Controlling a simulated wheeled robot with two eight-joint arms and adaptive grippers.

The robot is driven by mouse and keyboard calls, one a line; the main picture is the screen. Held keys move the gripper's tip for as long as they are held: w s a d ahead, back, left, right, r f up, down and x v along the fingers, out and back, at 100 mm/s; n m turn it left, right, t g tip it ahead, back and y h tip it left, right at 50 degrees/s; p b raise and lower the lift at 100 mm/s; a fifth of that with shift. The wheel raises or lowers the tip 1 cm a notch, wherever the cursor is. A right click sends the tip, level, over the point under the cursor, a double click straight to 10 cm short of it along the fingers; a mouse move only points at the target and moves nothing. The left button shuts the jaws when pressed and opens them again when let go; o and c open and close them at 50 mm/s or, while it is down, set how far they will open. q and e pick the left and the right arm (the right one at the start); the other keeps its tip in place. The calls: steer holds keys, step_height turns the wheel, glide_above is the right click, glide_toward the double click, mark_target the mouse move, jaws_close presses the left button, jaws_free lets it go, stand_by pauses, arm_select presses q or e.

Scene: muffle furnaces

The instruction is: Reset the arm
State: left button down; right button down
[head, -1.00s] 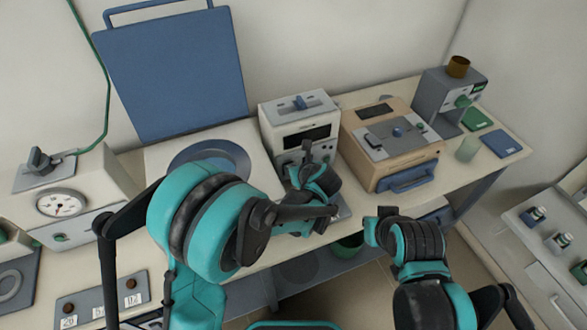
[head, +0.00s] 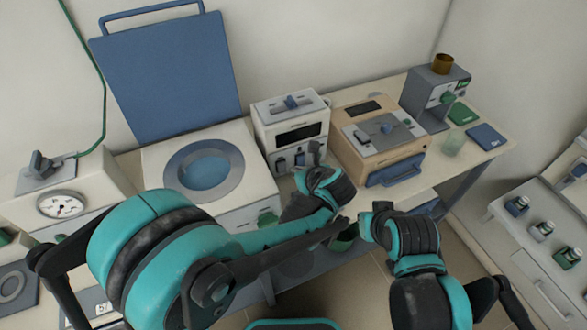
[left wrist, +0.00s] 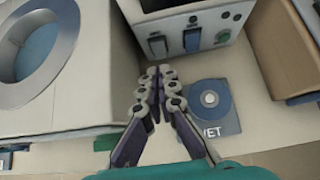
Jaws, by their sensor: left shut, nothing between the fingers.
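My left arm comes in from the left in the head view, its teal forearm crossing the front of the bench. My left gripper (head: 315,152) shows small and dark in front of the white control unit (head: 291,130). In the left wrist view the left gripper (left wrist: 158,72) is shut and empty, its fingertips together above the pale bench top. My right arm (head: 405,240) is folded at lower right, and its fingers cannot be made out.
The furnace with a round blue opening (head: 206,170) stands left, its blue lid (head: 170,75) raised. A tan box (head: 378,140) and grey machine (head: 434,97) stand right. A blue disc (left wrist: 210,100) lies on a grey pad beside the fingers. A drawer cabinet (head: 540,250) is far right.

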arm_select(q)
steer(key=shift+v, duration=0.8)
steer(key=shift+w+a+r, duration=0.1)
steer(key=s+a+r+n, duration=0.1)
steer(key=a+n, duration=0.1)
steer(key=a, duration=0.1)
steer(key=s+a+n+g, duration=0.1)
steer(key=a+n, duration=0.2)
steer(key=s+a+r+n, duration=0.1)
steer(key=a+n, duration=0.2)
steer(key=shift+s+r+h, duration=0.1)
steer(key=shift+r+h, duration=0.2)
steer(key=shift+h, duration=0.1)
steer(key=s+a+n, duration=0.1)
steer(key=a+n, duration=0.1)
steer(key=s+a+r+n, duration=0.1)
steer(key=s+n, duration=0.1)
steer(key=n, duration=0.1)
steer(key=s+a+n+g+h, duration=0.1)
steer(key=a+n, duration=0.1)
steer(key=shift+s+a+r, duration=0.15)
steer(key=shift+s+a, duration=0.15)
steer(key=shift+a, duration=0.1)
steer(key=s+a+n+h, duration=0.2)
steer(key=s+a+n, duration=0.4)
steer(key=n, duration=1)
steer(key=shift+s+b, duration=0.45)
steer(key=shift+s, duration=1.4)
